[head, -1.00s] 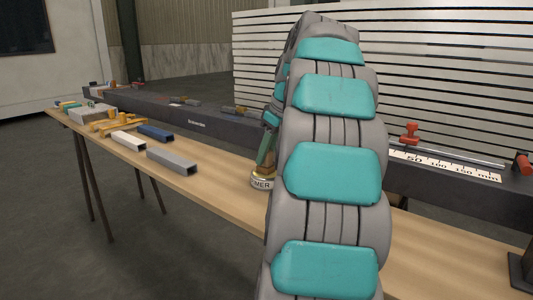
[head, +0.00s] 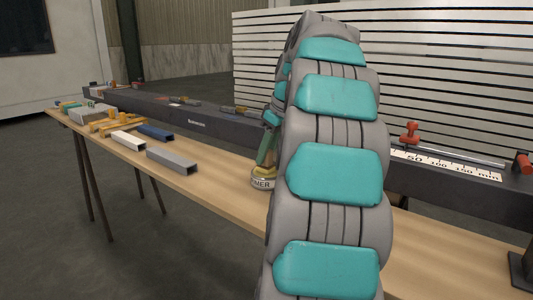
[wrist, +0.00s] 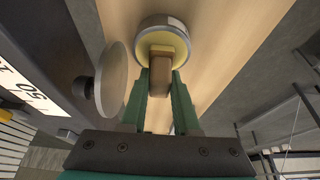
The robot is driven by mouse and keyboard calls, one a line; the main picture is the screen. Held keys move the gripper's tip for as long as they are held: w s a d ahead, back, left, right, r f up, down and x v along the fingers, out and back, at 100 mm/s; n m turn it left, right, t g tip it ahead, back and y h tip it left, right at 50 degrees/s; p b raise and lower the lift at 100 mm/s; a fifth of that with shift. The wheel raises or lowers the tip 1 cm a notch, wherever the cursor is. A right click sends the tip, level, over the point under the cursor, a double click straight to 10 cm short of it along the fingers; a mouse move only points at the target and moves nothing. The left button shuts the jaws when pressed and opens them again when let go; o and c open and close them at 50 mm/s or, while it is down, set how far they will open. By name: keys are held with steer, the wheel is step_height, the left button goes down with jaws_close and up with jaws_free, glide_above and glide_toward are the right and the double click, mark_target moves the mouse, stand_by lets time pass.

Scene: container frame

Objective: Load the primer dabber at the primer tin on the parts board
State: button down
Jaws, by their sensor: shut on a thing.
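The primer tin (head: 262,184) stands on the wooden bench, its label partly hidden by my arm and only "MER" readable. In the wrist view the round tin (wrist: 180,24) has a pale rim and a yellowish inside. My gripper (wrist: 161,92) is shut on the primer dabber (wrist: 159,66), a brown block-like piece between the green fingers. The dabber's far end overlaps the tin's opening in the wrist view; its exact depth in the tin cannot be told. In the head view my gripper (head: 267,150) is just above the tin, mostly behind my arm.
A grey round disc (wrist: 112,78) on a dark stem stands close left of my gripper in the wrist view.

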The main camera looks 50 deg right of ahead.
stand_by(0.4)
steer(key=shift+r+p, duration=1.55)
steer(key=shift+r, duration=1.95)
steer(key=shift+s, duration=0.1)
